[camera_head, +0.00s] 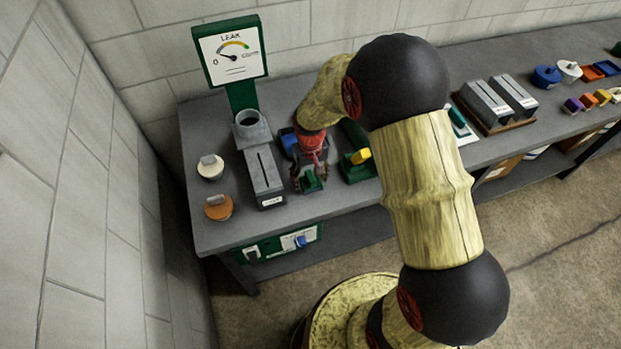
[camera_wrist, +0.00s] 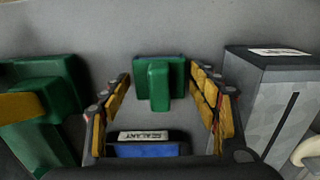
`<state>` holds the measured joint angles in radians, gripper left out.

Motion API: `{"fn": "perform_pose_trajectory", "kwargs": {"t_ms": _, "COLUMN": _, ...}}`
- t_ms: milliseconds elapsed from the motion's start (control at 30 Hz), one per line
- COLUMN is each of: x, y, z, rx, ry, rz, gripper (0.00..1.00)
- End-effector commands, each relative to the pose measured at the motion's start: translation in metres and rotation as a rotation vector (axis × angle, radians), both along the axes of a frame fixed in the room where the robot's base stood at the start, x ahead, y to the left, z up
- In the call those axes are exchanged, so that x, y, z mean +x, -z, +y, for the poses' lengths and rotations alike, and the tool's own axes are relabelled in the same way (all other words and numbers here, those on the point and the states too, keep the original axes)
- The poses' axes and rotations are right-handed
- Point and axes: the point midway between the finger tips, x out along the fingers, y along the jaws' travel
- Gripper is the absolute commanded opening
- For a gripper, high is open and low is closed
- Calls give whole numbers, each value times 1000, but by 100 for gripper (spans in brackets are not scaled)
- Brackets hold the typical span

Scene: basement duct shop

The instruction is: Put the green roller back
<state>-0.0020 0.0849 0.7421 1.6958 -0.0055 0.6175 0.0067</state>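A green block-shaped piece (camera_wrist: 153,84) with a raised upright middle shows between the fingertips in the wrist view; I take it for the green roller. In the head view a green piece (camera_head: 311,181) shows at my gripper (camera_head: 309,177), low over the bench. In the wrist view my gripper (camera_wrist: 160,82) has its fingers spread either side of the green piece, with narrow gaps seen, so it looks open. I cannot tell how far down the fingers reach. A blue item (camera_wrist: 148,151) labelled like "SEALANT" lies nearer the palm.
A grey slotted box (camera_head: 263,179) stands left of my gripper and a green block with a yellow part (camera_head: 357,163) right of it. A leak gauge (camera_head: 231,53) stands behind. White (camera_head: 210,169) and orange (camera_head: 218,208) knobbed discs sit at the left. The bench (camera_head: 233,237) has some bare front edge.

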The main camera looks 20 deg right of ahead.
Motion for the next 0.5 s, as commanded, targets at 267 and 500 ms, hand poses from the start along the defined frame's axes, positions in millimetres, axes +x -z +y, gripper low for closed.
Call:
{"fn": "perform_pose_trajectory", "kwargs": {"t_ms": 267, "x": 0, "y": 0, "z": 0, "rx": 0, "ry": 0, "rz": 0, "gripper": 67}}
{"fn": "perform_pose_trajectory", "kwargs": {"t_ms": 500, "x": 1, "y": -12, "z": 0, "rx": 0, "ry": 0, "rz": -3, "gripper": 67}}
